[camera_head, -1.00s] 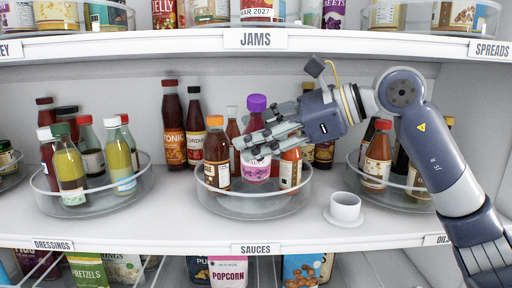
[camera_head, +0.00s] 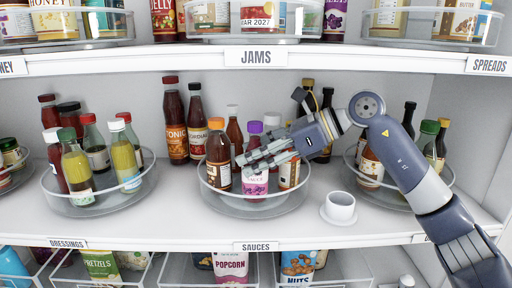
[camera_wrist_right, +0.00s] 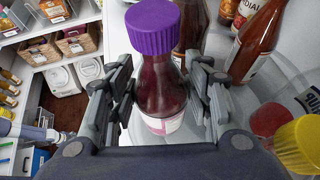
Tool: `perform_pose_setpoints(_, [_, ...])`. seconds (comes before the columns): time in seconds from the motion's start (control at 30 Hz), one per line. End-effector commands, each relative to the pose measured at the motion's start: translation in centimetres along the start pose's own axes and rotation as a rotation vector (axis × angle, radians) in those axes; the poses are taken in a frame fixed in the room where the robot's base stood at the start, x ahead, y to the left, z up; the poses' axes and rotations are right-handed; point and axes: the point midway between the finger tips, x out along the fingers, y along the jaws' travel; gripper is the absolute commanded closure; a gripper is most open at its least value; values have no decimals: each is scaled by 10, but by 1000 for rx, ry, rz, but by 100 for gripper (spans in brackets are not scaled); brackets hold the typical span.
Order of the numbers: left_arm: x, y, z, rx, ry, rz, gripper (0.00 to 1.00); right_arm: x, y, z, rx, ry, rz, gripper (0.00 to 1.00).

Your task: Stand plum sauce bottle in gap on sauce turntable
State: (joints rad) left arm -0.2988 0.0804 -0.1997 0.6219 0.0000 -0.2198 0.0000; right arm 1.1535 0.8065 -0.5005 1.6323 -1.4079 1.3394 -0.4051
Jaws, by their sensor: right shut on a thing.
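The plum sauce bottle, with a purple cap (camera_head: 254,127) and a pink label (camera_head: 255,186), is upright at the front of the clear sauce turntable (camera_head: 254,210). My right gripper (camera_head: 256,162) is shut on its upper body, coming from the right. In the wrist view my right gripper's fingers (camera_wrist_right: 160,92) are on both sides of the dark bottle (camera_wrist_right: 160,75). An orange-capped brown bottle (camera_head: 218,165) stands to its left and another bottle (camera_head: 289,175) to its right. I cannot tell whether its base touches the turntable. My left gripper is not in view.
A white cup (camera_head: 340,206) on a saucer stands right of the turntable, under my right arm. Dressings (camera_head: 82,205) fill a turntable at left, and another turntable (camera_head: 372,190) with bottles is at right. The jams shelf edge (camera_head: 180,62) runs overhead.

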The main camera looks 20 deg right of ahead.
Motion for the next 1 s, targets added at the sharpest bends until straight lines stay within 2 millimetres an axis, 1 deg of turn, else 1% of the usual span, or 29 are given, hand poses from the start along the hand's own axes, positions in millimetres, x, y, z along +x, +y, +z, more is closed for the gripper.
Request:
perform_pose_setpoints(0.03, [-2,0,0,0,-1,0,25,2,0,-6,2,3,1,90])
perform_pose_setpoints(0.1, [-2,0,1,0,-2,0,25,4,0,-9,-1,2,-1,90])
perform_pose_setpoints(0.4, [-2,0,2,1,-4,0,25,5,0,-10,-4,0,-3,90])
perform_pose_setpoints(0.53, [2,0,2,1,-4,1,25,7,0,-14,-3,0,-3,90])
perform_pose_setpoints(0.57, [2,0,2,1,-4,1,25,7,0,-15,-3,3,-2,51])
perform_pose_setpoints(0.6, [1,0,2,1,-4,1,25,7,0,-14,-3,3,-2,42])
perform_pose_setpoints(0.63, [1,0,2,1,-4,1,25,7,0,-14,-2,3,-2,36])
perform_pose_setpoints(0.67, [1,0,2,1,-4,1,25,7,0,-14,-2,3,-2,34])
perform_pose_setpoints(1.0, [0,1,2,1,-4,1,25,6,0,-13,-2,3,-2,34])
